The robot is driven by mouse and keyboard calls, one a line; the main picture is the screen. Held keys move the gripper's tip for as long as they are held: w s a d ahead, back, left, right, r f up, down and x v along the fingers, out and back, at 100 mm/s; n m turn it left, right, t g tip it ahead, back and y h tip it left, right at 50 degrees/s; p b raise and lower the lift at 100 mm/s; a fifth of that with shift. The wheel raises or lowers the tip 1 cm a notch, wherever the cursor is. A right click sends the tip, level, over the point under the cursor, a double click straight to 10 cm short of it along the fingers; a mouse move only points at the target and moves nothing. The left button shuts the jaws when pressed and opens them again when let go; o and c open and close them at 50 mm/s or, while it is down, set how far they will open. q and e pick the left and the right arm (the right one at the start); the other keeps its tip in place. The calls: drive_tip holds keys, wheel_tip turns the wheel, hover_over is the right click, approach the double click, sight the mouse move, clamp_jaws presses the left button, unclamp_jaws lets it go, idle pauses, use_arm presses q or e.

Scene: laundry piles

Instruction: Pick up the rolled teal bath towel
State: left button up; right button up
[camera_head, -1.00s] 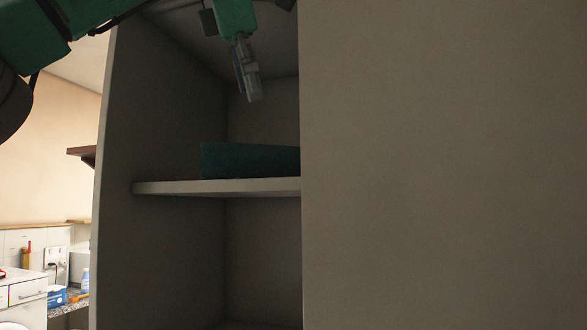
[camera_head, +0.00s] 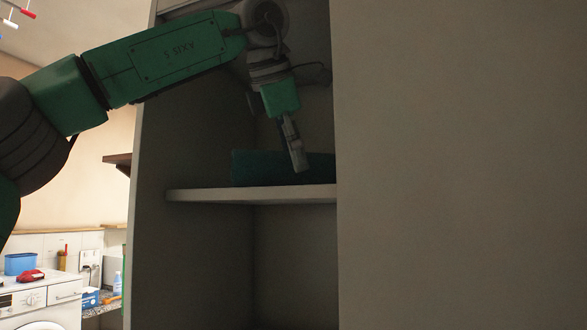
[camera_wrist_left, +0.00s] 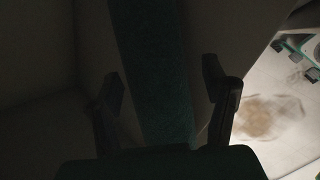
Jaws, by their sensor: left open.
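The teal bath towel (camera_head: 255,168) lies on the cabinet shelf (camera_head: 230,194), partly hidden by my gripper and by the panel at right. My left gripper (camera_head: 301,170) hangs in front of or over the towel, fingers pointing down. In the left wrist view the towel (camera_wrist_left: 158,70) is a dark teal band running between the two spread fingers of my left gripper (camera_wrist_left: 165,95). The fingers are open, one on each side of the band. Whether they touch it cannot be told. My right gripper is not in view.
A broad grey panel (camera_head: 460,170) fills the right side and hides part of the shelf. The cabinet's left wall (camera_head: 150,240) stands close to my arm. A washing machine (camera_head: 40,300) is at the lower left. The compartment below the shelf looks empty.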

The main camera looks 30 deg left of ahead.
sight(291, 167)
use_arm(q)
drive_tip(key=shift+w+a+f, duration=1)
drive_tip(key=shift+a+f, duration=0.05)
drive_tip(key=shift+f, duration=0.2)
drive_tip(key=shift+a, duration=0.15)
drive_tip(key=shift+s, duration=0.15)
drive_tip(key=shift+d, duration=0.25)
drive_tip(key=c, duration=0.7)
drive_tip(key=shift+d, duration=0.15)
drive_tip(key=c, duration=0.4)
drive_tip(key=shift+d+r, duration=0.1)
drive_tip(key=shift+d, duration=0.05)
drive_tip(key=shift+c, duration=0.8)
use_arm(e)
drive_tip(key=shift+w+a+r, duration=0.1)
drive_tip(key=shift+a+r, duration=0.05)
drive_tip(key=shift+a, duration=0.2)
use_arm(q)
drive_tip(key=shift+r, duration=0.1)
